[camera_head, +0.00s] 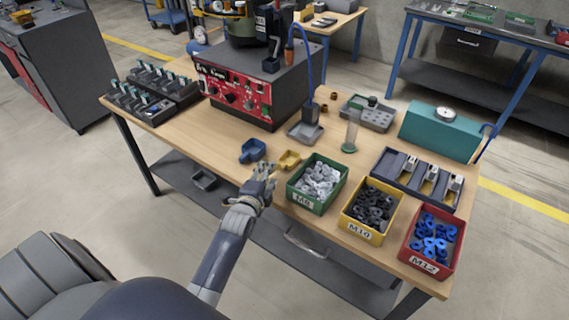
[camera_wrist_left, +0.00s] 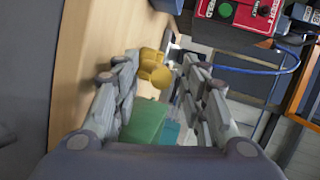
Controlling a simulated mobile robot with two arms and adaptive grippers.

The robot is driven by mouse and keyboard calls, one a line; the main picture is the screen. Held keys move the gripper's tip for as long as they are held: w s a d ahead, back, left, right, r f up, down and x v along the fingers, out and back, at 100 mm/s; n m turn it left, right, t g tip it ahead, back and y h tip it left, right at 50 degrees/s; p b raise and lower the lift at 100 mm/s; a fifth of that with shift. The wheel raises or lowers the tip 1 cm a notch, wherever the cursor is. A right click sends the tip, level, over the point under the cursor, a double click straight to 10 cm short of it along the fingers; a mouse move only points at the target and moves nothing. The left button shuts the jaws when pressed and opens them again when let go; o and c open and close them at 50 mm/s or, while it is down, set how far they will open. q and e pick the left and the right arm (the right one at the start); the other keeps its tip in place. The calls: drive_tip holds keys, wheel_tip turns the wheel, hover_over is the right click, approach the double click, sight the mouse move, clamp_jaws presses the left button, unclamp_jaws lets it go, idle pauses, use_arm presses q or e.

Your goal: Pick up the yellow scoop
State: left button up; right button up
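My left gripper (camera_head: 264,172) is at the table's front edge, a short way in front and left of the yellow scoop. In the left wrist view the yellow scoop (camera_wrist_left: 153,70) shows ahead, between the spread fingers of my open left gripper (camera_wrist_left: 160,72). Nothing is held. Contact between fingers and scoop cannot be seen. My right gripper is not in view.
A green bin (camera_head: 293,188), a yellow bin (camera_head: 347,222) and a red bin (camera_head: 408,253) hold parts along the front edge. A red-fronted control box (camera_head: 237,100) stands behind the scoops. A grey tray (camera_head: 306,132) and clear cylinder (camera_head: 351,133) stand behind right.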

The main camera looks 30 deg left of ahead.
use_arm(q)
drive_tip(key=shift+x, duration=0.8)
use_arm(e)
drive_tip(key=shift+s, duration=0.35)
use_arm(q)
clamp_jaws()
drive_tip(key=shift+r, duration=0.1)
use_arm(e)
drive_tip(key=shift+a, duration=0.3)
use_arm(q)
drive_tip(key=shift+r, duration=0.15)
